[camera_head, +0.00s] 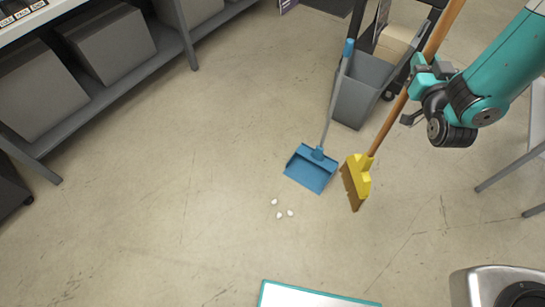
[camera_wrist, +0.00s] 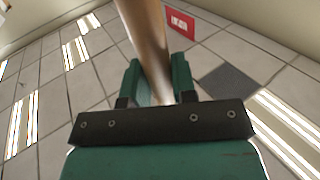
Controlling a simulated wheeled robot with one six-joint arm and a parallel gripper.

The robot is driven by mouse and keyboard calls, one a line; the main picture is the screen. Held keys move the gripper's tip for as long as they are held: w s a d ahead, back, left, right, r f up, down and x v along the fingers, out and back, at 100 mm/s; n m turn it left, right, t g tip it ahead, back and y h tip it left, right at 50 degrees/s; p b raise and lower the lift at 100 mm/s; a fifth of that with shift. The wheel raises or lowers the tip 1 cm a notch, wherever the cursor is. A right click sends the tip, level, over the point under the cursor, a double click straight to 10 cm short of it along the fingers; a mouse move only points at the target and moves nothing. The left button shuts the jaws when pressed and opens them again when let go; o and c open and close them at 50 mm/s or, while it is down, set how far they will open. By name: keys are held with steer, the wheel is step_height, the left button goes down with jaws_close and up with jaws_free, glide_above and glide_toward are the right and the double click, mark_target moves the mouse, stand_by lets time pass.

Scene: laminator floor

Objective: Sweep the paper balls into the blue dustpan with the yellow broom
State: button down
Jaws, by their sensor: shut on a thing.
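The yellow broom (camera_head: 358,178) has a wooden handle that slants up to the right. My gripper (camera_head: 413,92) is shut on that handle, well above the head. The handle (camera_wrist: 148,35) also shows between the green fingers (camera_wrist: 161,82) in the wrist view. The broom head is at floor level, just right of the blue dustpan; I cannot tell if its bristles touch the floor. The blue dustpan (camera_head: 311,172) lies on the floor with its grey handle leaning up against or near a bin.
A grey bin (camera_head: 362,92) stands behind the dustpan. A shelf (camera_head: 100,95) with grey boxes is at the upper left. A white panel with a teal edge (camera_head: 310,296) is at the bottom. Table legs (camera_head: 510,165) stand at the right. The floor left of the paper balls is clear.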

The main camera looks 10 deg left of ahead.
steer(key=s+a+f+n+g+y+b, duration=0.2)
steer(key=s+a+f+n+y+b, duration=0.15)
steer(key=a+f+b, duration=0.6)
steer(key=s+a+f+n+g+y+b, duration=0.1)
steer(key=s+a+f+n+y+b, duration=0.2)
steer(key=a+f+b, duration=0.65)
steer(key=s+a+f+n+g+y+b, duration=0.1)
steer(key=s+a+f+g+y+b, duration=0.1)
steer(key=s+a+f+b, duration=0.3)
steer(key=s+a+f+n+g+y+b, duration=0.1)
steer(key=s+a+f+y, duration=0.15)
steer(key=a, duration=0.45)
steer(key=s+a+f+n+g+y+b, duration=0.1)
steer(key=s+a+f+g+y+b, duration=0.1)
steer(key=s+a+b, duration=0.3)
step_height(320, 180, down, 6)
steer(key=w, duration=0.1)
steer(key=shift+w+b, duration=0.25)
steer(key=shift+b, duration=0.2)
steer(key=shift+w+f, duration=0.1)
steer(key=shift+f, duration=0.1)
steer(key=shift+w+d+f+p, duration=0.3)
steer(key=shift+w+f, duration=0.1)
steer(key=shift+f, duration=0.35)
steer(key=shift+w+d+f+p, duration=0.15)
steer(key=shift+w+f+p, duration=0.2)
steer(key=shift+f, duration=0.4)
steer(key=shift+h, duration=0.3)
